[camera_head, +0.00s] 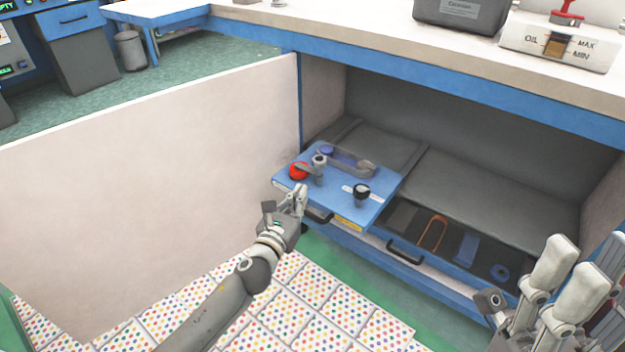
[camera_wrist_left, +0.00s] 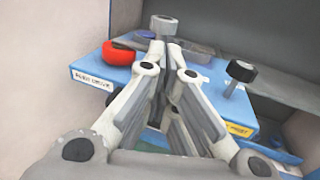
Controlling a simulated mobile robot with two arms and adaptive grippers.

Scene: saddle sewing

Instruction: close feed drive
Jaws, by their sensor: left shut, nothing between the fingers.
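The feed drive is a blue slide-out unit (camera_head: 335,205) that sticks out of the open cabinet under the bench. It also shows in the left wrist view (camera_wrist_left: 85,77), where its front label reads "FEED DRIVE". On top are a red knob (camera_head: 298,171), a grey lever post (camera_head: 319,170) and a black-topped knob (camera_head: 361,193). My left gripper (camera_head: 301,190) is shut and empty at the unit's front left edge; its fingertips (camera_wrist_left: 168,45) overlap the grey post in the wrist view. Whether they touch is unclear. My right gripper (camera_head: 570,268) is at the lower right, away from the unit.
A shallow blue drawer with a handle (camera_head: 404,252) lies right of the unit, holding an orange U-shaped piece (camera_head: 433,233) and blue parts. A pale panel (camera_head: 150,200) stands on the left. The bench top (camera_head: 350,35) overhangs the cabinet.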

